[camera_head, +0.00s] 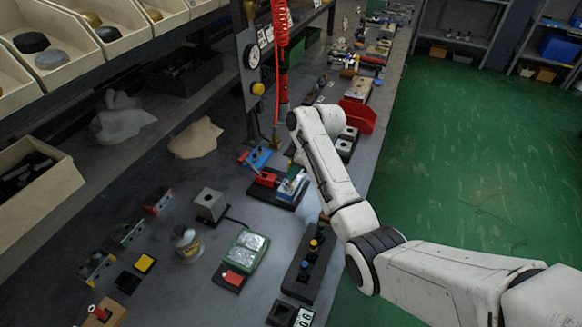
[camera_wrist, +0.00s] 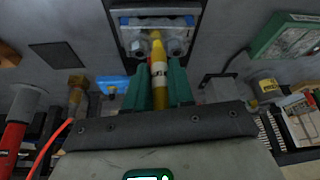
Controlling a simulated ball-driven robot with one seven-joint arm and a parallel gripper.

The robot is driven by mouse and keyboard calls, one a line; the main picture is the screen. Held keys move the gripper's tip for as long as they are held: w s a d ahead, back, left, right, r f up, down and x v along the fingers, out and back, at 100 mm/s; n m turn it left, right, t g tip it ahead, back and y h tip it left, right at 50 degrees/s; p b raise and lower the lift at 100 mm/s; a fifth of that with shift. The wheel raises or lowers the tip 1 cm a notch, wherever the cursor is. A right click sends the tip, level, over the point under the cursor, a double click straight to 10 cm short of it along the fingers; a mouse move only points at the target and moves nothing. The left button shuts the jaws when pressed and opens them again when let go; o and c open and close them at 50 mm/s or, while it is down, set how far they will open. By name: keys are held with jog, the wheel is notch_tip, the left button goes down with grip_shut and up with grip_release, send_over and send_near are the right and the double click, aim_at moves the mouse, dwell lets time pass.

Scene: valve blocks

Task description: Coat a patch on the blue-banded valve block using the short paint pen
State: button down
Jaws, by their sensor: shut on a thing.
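In the wrist view, my gripper (camera_wrist: 159,90) is shut on a yellow paint pen (camera_wrist: 159,70) with a pale band. The pen points away from me, toward the blue-banded valve block (camera_wrist: 178,46). Its tip overlaps the block's face between two round ports; I cannot tell whether it touches. The block sits in a dark holder, and a blue band runs along its far part. In the head view, the block (camera_head: 291,187) stands on a black base on the bench, beside my arm. My gripper and the pen are hidden behind my arm there.
A red block (camera_head: 265,179) and a blue piece (camera_head: 257,157) lie close by. A grey cube (camera_head: 209,205), a can (camera_head: 187,243), a green tray (camera_head: 248,248) and a black holder with coloured tops (camera_head: 305,275) stand nearer. A red coiled hose (camera_head: 280,25) hangs behind.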

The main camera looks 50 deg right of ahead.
jog(key=shift+w+a+f+b, duration=0.15)
jog(key=shift+w+a+b, duration=0.2)
jog(key=shift+w, duration=0.3)
jog(key=shift+s+d+p, duration=0.1)
jog(key=shift+s+p, duration=0.2)
jog(key=shift+s+d+p, duration=0.2)
jog(key=shift+s+p, duration=0.15)
jog(key=shift+s, duration=0.15)
jog(key=shift+w, duration=0.25)
jog(key=shift+w+a, duration=0.1)
jog(key=shift+w, duration=0.05)
dwell(0.3)
jog(key=shift+r, duration=0.2)
